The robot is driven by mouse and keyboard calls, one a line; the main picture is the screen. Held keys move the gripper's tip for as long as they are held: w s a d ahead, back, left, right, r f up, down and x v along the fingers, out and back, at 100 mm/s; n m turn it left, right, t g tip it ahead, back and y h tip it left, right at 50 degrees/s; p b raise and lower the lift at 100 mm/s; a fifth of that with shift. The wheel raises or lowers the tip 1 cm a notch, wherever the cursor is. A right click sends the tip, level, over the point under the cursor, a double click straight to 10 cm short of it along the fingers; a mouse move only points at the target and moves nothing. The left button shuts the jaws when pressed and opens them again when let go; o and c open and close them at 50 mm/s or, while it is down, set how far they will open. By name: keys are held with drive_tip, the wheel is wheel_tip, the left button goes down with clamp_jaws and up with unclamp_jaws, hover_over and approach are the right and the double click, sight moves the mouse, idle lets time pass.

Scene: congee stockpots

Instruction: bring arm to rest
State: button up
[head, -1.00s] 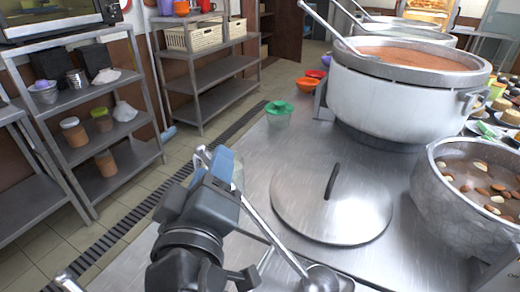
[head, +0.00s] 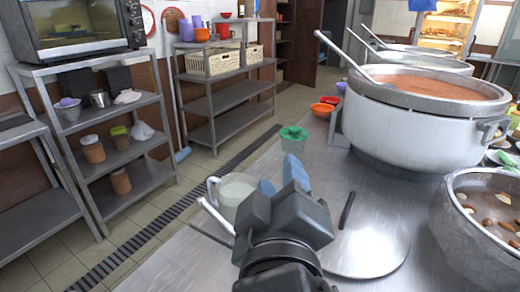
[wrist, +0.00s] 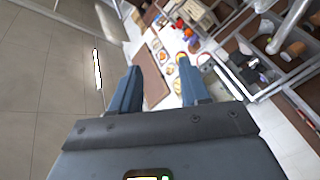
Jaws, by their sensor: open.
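My gripper (head: 280,178), dark grey with blue fingers, is raised over the front of the steel counter in the head view. It covers part of a flat round steel lid (head: 375,245) with a black handle. In the wrist view its two blue fingers (wrist: 158,88) stand apart with nothing between them. A metal utensil with a hooked handle (head: 214,212) shows just left of my gripper, its rest hidden behind the arm. A pale container (head: 236,190) stands behind that handle.
A large stockpot (head: 400,125) of reddish-brown food with a ladle stands behind right. Another pot (head: 460,235) is at the right edge. A green-lidded tub (head: 293,138) and red and orange bowls stand on the counter (head: 160,262).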

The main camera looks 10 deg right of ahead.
drive_tip(key=s+d+f+g+y, duration=0.1)
drive_tip(key=s+d+f+y, duration=0.1)
drive_tip(key=s+d+f, duration=0.5)
drive_tip(key=s+d+f+g+y, duration=0.1)
drive_tip(key=s+f+y, duration=0.2)
drive_tip(key=s+f, duration=0.55)
drive_tip(key=s+d+f+m, duration=0.1)
drive_tip(key=s+d+m, duration=0.2)
drive_tip(key=s, duration=0.5)
drive_tip(key=s+d+f+m+h, duration=0.1)
drive_tip(key=s+d+m, duration=0.2)
drive_tip(key=s, duration=0.6)
drive_tip(key=shift+d+m+g+h, duration=0.3)
drive_tip(key=shift+m, duration=0.6)
drive_tip(key=shift+s, duration=0.1)
drive_tip(key=shift+c, duration=0.2)
